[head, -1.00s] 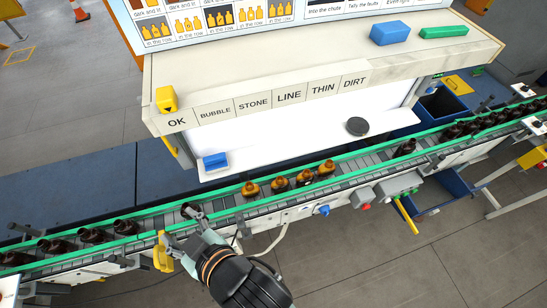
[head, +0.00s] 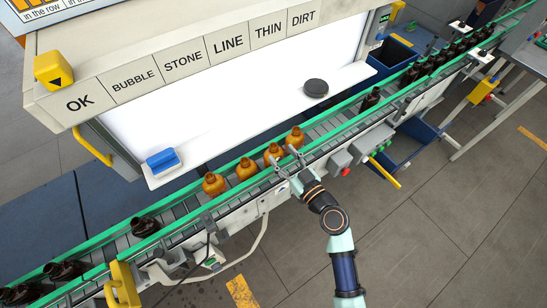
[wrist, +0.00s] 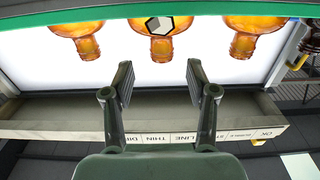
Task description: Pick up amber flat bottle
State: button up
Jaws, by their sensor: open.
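A row of several amber flat bottles stands on the conveyor in the head view; the leftmost (head: 213,184) and the rightmost (head: 295,139) bound the row. My gripper (head: 284,160) is at the near side of the belt, by the right end of the row. In the wrist view my gripper (wrist: 159,85) has its two fingers apart with nothing between them. Three amber bottles show along the top there, upside down and cut off. The middle one (wrist: 160,47), with a dark-edged hexagon mark on it, lines up with the gap, apart from the fingertips.
Dark bottles (head: 145,226) stand on the belt left of the amber row, and others (head: 371,98) to the right. Green rails (head: 330,107) edge the belt. Behind it is a white lit panel with a blue block (head: 163,162) and a dark round puck (head: 315,88) on its ledge.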

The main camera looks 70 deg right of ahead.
aim_at(276, 150)
jog(key=x, duration=0.1)
jog(key=p+x, duration=0.1)
jog(key=x, duration=0.3)
jog(key=shift+a+f, duration=0.1)
jog(key=shift+f, duration=0.15)
grip_shut()
